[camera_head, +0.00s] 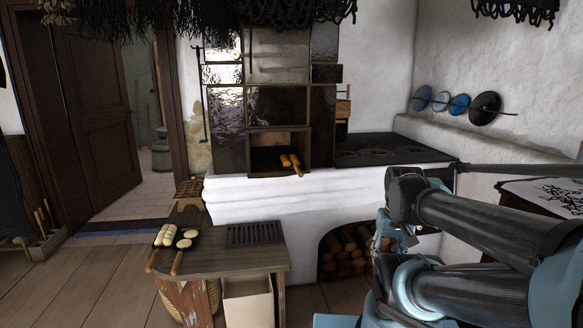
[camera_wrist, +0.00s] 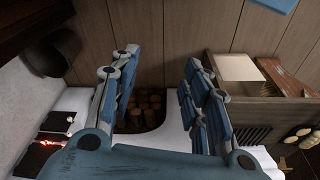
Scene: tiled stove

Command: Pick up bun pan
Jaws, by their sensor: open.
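Two small dark pans with wooden handles lie on the left end of the wooden table; one pan (camera_head: 151,261) carries several pale buns (camera_head: 168,236), the other (camera_head: 177,263) carries two pale flat pieces. Golden buns (camera_head: 290,160) lie at the stove opening, with a wooden handle (camera_head: 298,171) sticking out; I cannot tell which pan the task means. My gripper (camera_head: 386,238) is right of the table, before the stove's front, well apart from the pans. In the wrist view my gripper (camera_wrist: 158,105) is open and empty; pale buns (camera_wrist: 303,136) show at the right edge.
The wooden table (camera_head: 225,262) has a dark grate (camera_head: 254,234) on it and a pale box (camera_head: 248,300) below. The white stove (camera_head: 290,200) has a firewood niche (camera_head: 345,252). Open floor lies left of the table (camera_head: 100,270).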

